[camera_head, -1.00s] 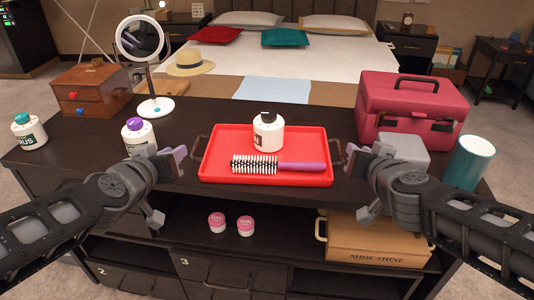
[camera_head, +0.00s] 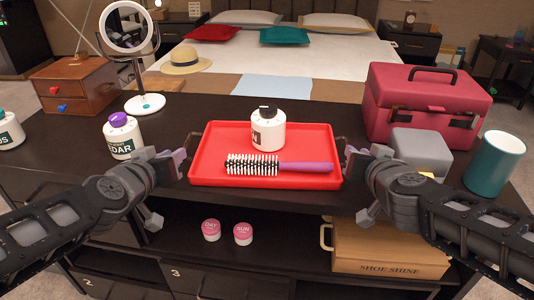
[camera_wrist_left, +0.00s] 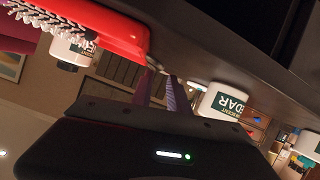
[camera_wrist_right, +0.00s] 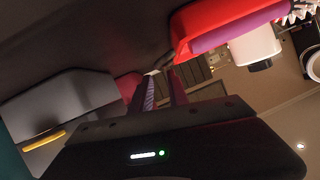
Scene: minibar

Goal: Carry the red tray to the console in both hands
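The red tray (camera_head: 210,170) lies flat on the dark cabinet top, with a dark handle at each short end. A white bottle with a black cap (camera_head: 268,132) stands upright on it. A hairbrush with a purple handle (camera_head: 305,167) lies in front of the bottle. My left gripper (camera_head: 182,158) is at the tray's left handle, its fingers apart in the left wrist view (camera_wrist_left: 162,80). My right gripper (camera_head: 350,155) is at the right handle, fingers also apart in the right wrist view (camera_wrist_right: 161,75). I cannot tell whether the handles are between the fingers.
A purple-capped bottle (camera_head: 122,138) stands left of the tray, beside a round mirror (camera_head: 148,104) and a wooden drawer box (camera_head: 75,88). A pink case (camera_head: 425,105), grey box (camera_head: 420,148) and teal cup (camera_head: 494,163) stand right. A shoe shine box (camera_head: 390,250) sits below. The bed is behind.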

